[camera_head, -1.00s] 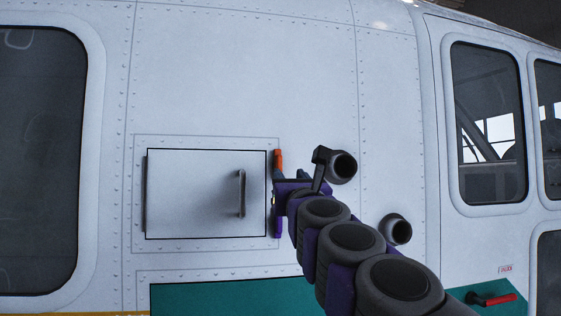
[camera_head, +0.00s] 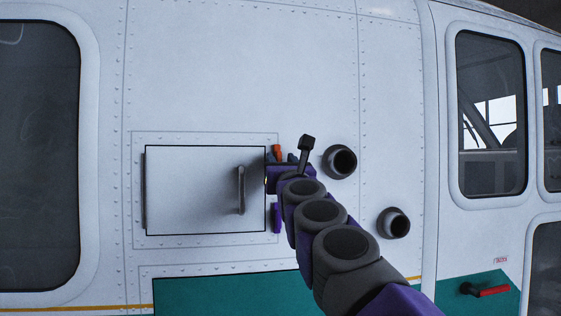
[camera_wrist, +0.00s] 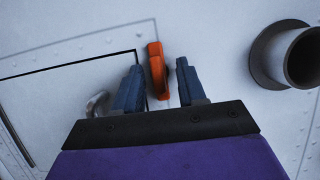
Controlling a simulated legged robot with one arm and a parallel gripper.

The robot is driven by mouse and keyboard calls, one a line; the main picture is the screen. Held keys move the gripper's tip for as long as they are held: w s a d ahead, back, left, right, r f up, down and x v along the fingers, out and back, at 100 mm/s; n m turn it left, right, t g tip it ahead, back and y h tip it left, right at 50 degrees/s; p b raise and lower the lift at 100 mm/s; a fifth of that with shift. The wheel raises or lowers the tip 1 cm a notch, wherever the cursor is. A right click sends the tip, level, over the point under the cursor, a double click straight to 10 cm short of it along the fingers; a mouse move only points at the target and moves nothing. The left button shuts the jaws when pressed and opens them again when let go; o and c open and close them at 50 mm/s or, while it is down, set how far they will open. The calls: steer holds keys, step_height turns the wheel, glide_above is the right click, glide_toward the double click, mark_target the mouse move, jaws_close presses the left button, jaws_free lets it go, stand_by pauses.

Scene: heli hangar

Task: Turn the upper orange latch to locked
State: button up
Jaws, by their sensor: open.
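The upper orange latch (camera_head: 277,151) is at the upper right edge of the closed hatch door; my gripper covers its lower part in the head view. In the wrist view the orange latch (camera_wrist: 157,68) stands roughly upright between the two blue-grey fingers. My gripper (camera_wrist: 160,66) is open, with one finger on each side of the latch. A gap shows on both sides; the right one is wider. My gripper (camera_head: 283,159) also shows in the head view.
The hatch door (camera_head: 195,190) has a dark vertical handle (camera_head: 241,190). Two round dark pipes, an upper one (camera_head: 341,161) and a lower one (camera_head: 393,223), stick out right of my gripper. A red handle (camera_head: 490,291) is at the lower right.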

steer(key=shift+a, duration=0.25)
steer(key=c, duration=0.5)
jaws_close()
steer(key=shift+d, duration=0.1)
